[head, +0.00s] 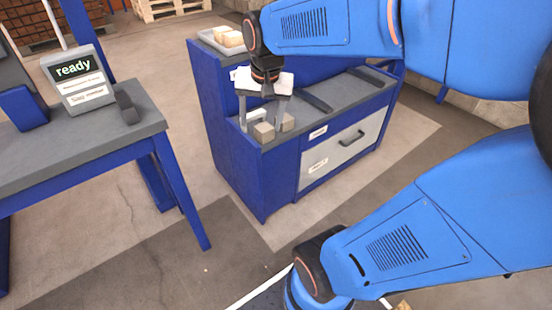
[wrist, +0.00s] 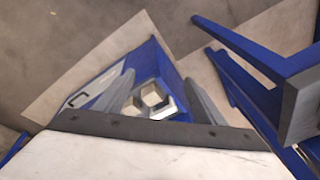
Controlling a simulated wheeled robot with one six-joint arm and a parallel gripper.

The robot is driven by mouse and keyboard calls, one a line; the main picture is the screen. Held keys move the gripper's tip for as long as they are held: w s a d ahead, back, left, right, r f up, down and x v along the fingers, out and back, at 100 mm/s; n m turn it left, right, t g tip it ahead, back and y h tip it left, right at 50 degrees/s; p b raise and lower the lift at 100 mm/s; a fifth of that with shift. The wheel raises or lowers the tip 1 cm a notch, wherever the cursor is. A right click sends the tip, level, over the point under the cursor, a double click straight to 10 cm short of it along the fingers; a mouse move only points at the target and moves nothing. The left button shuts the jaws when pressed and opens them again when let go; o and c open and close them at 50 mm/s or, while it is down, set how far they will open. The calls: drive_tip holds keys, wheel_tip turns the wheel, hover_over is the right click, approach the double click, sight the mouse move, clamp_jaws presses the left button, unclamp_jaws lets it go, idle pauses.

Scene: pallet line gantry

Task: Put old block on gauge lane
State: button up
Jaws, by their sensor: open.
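My gripper (head: 262,119) is open above the left end of the blue bench, its fingers pointing down. Two small tan blocks stand near that end, a nearer block (head: 264,132) and one to its right (head: 288,122). The fingertips are close around this spot; I cannot tell whether they touch a block. In the wrist view the open gripper (wrist: 159,80) has a pale block (wrist: 151,98) and grey parts between its fingers. I cannot tell which block is the old one. No label I can read marks the gauge lane.
The bench's grey top (head: 345,95) carries dark bars (head: 315,101) and has a drawer (head: 345,143) below. A tray (head: 206,36) with tan blocks sits on the raised back shelf. A table (head: 75,147) at left holds a sign reading "ready" (head: 78,82). Floor lies open between them.

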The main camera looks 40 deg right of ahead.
drive_tip(key=s+a+f+n+t, duration=0.1)
drive_tip(key=s+a+n, duration=0.1)
drive_tip(key=s+n, duration=0.2)
drive_tip(key=s+a+f+n+t, duration=0.1)
drive_tip(key=s+a+n, duration=0.1)
drive_tip(key=s, duration=0.7)
drive_tip(key=shift+s+a+n, duration=0.3)
drive_tip(key=shift+n, duration=0.6)
